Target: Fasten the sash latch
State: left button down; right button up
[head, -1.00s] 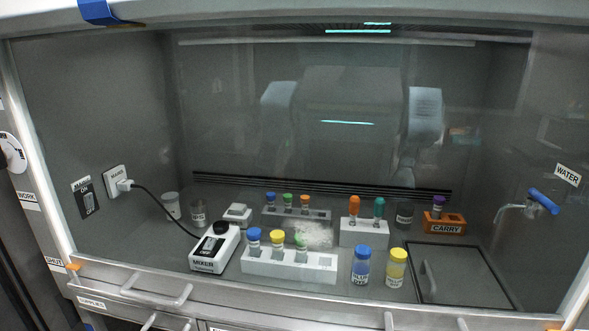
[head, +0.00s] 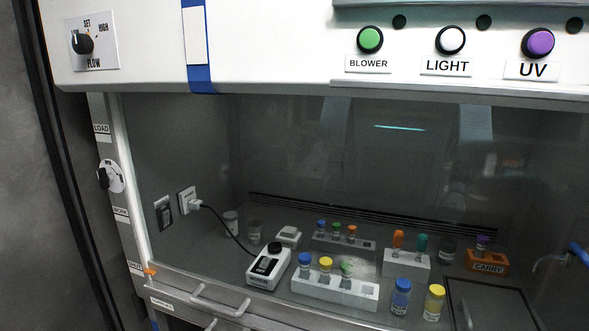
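The glass sash (head: 330,150) of the fume cabinet is down, and its lower rail with a bar handle (head: 220,303) runs along the front. An orange pointer (head: 150,271) at the sash's lower left corner is level with the lowest label on the left post, which read SHUT earlier. A round white plate with a black knob (head: 104,178) is on the left post between the LOAD and WORK labels. It looks like the latch, but its small marking is unreadable. Neither gripper is in view.
Above the sash are a FLOW dial (head: 83,42) and BLOWER (head: 370,40), LIGHT (head: 450,40) and UV (head: 537,43) buttons. Behind the glass are a mixer (head: 269,268), vial racks (head: 335,291) and bottles (head: 400,297). Floor space shows at the far left.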

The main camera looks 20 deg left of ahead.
aim_at(104, 178)
jog(key=u, duration=1.7)
